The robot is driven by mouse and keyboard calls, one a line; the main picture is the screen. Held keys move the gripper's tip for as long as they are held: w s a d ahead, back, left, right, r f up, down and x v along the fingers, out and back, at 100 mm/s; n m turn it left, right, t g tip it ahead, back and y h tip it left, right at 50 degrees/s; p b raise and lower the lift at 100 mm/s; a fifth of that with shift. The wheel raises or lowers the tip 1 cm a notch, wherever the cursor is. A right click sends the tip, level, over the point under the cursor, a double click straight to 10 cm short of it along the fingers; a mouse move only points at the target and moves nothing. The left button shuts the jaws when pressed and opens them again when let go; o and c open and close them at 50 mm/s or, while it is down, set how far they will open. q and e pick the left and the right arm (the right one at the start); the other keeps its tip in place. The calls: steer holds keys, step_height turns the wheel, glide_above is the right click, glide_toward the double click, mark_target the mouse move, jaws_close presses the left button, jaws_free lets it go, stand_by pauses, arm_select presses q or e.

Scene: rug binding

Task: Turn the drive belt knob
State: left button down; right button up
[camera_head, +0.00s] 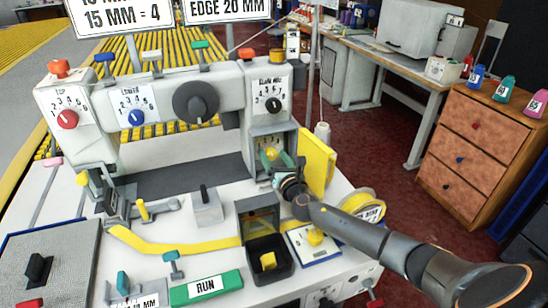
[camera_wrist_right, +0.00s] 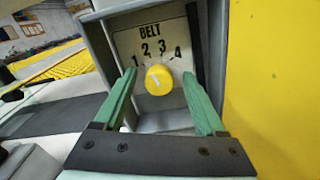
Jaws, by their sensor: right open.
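The yellow drive belt knob (camera_wrist_right: 159,80) sits on a white dial plate (camera_wrist_right: 150,42) marked BELT with the numbers 1 to 4, inside a grey recess. Its pale pointer mark is small, and I cannot tell exactly which number it points to. In the head view the knob (camera_head: 270,153) shows just beyond my right gripper (camera_head: 278,164). In the wrist view my right gripper (camera_wrist_right: 160,88) is open, with one green finger to each side of the knob and gaps between. My left gripper is not in view.
A yellow panel (camera_head: 317,160) stands close to the right of the recess. A black box (camera_head: 268,262) and a green RUN button (camera_head: 206,287) are in front on the machine's table. A red knob (camera_head: 67,119), blue knob (camera_head: 136,117) and black handwheel (camera_head: 195,102) are on the machine head.

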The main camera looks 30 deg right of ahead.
steer(key=shift+w, duration=0.1)
steer(key=shift+c, duration=0.2)
jaws_close()
stand_by(0.5)
